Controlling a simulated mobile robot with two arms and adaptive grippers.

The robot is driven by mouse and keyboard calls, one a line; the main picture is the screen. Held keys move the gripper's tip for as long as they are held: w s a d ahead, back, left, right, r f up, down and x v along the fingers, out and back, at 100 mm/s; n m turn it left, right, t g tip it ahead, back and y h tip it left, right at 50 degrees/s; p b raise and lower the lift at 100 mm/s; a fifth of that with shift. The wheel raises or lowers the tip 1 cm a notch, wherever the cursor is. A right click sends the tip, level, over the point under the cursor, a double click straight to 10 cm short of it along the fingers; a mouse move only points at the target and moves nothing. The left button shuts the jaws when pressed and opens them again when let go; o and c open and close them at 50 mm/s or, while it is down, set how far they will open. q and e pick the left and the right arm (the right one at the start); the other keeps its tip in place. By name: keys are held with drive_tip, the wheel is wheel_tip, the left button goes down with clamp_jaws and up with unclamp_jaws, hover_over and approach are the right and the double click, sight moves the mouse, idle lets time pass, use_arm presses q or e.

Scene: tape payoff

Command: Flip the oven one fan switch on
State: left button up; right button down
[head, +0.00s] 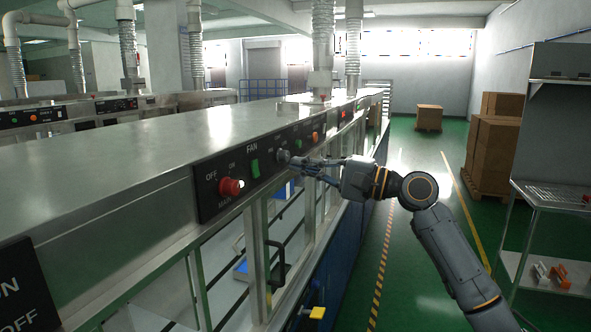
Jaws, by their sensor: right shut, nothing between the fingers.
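A black control panel (210,190) is set in the side of the long steel oven. Under the "FAN" label is a small green switch (255,168); its on or off position is too small to tell. Left of it is a red knob (231,187) marked "MAIN", and right of it a round grey knob (283,156). My right gripper (293,163) reaches in from the right, its fingers shut and empty. The fingertips are beside the grey knob, to the right of the green switch; I cannot tell if they touch the panel. My left gripper is out of view.
The steel oven top (130,140) fills the left. Below the panel are glazed doors with a black handle (277,263). A metal shelf rack (555,200) stands at right, with cardboard boxes (495,150) behind it. The green floor aisle between is clear.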

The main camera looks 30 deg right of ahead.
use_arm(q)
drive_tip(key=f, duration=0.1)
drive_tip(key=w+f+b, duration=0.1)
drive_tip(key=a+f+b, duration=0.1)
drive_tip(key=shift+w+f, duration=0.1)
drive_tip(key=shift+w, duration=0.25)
use_arm(e)
drive_tip(key=v, duration=0.6)
drive_tip(key=shift+r, duration=0.75)
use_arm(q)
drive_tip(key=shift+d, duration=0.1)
use_arm(e)
drive_tip(key=shift+s, duration=0.15)
